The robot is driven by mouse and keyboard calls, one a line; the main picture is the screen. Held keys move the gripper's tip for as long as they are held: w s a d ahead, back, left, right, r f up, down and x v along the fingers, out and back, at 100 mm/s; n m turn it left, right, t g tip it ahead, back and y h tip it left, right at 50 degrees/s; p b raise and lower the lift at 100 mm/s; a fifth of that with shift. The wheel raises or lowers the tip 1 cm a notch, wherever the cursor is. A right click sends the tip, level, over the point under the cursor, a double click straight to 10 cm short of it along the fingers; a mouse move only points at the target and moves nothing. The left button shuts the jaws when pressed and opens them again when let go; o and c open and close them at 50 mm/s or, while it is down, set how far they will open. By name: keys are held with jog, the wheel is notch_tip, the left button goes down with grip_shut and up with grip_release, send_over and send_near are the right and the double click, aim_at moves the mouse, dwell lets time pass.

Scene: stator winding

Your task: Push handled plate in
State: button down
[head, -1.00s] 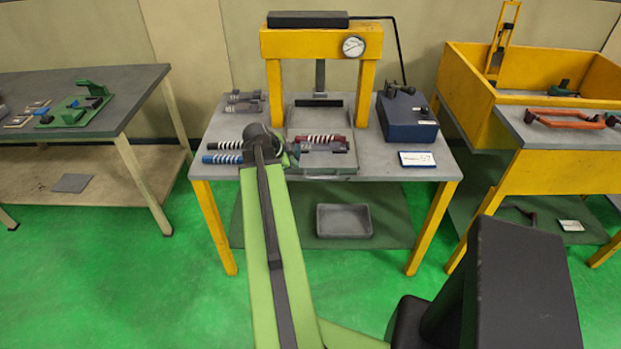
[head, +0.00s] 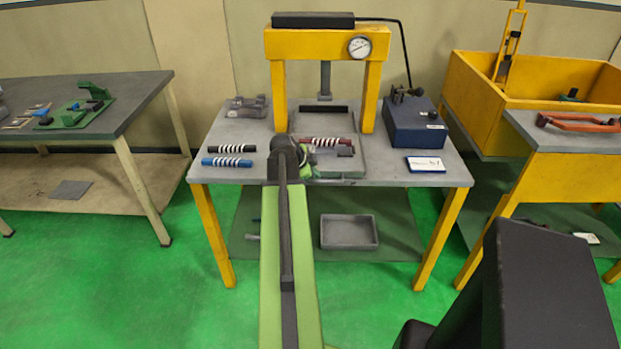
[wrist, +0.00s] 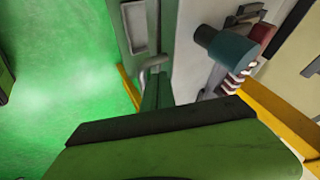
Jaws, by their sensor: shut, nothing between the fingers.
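The handled plate (head: 340,174) is a flat grey-green slab on the press table. It lies partly under the yellow press, with its front part toward the table's front edge. A red-and-white striped piece (head: 318,141) and grey fittings lie on it. A curved grey handle (wrist: 152,66) shows in the wrist view, just beyond my gripper. My gripper (wrist: 156,88) is shut and empty, with its narrow green tip close to the handle; I cannot tell whether they touch. In the head view my dark wrist hides most of the gripper and the plate's front left corner.
The yellow press (head: 318,43) stands over the plate. Blue (head: 227,162) and black (head: 231,149) striped pieces lie at left. A dark blue box (head: 413,123) and a small label card (head: 425,164) are at right. A grey tray (head: 349,232) sits on the lower shelf.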

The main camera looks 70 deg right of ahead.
aim_at(317, 136)
jog(key=w+d, duration=0.2)
jog(key=d, duration=0.5)
jog(key=w+d, duration=0.3)
jog(key=d, duration=0.4)
jog(key=w+d, duration=0.3)
jog(key=d, duration=0.5)
jog(key=shift+w, duration=0.25)
jog(key=shift+w+d+r, duration=0.1)
jog(key=shift+d+r, duration=0.05)
jog(key=shift+d, duration=0.05)
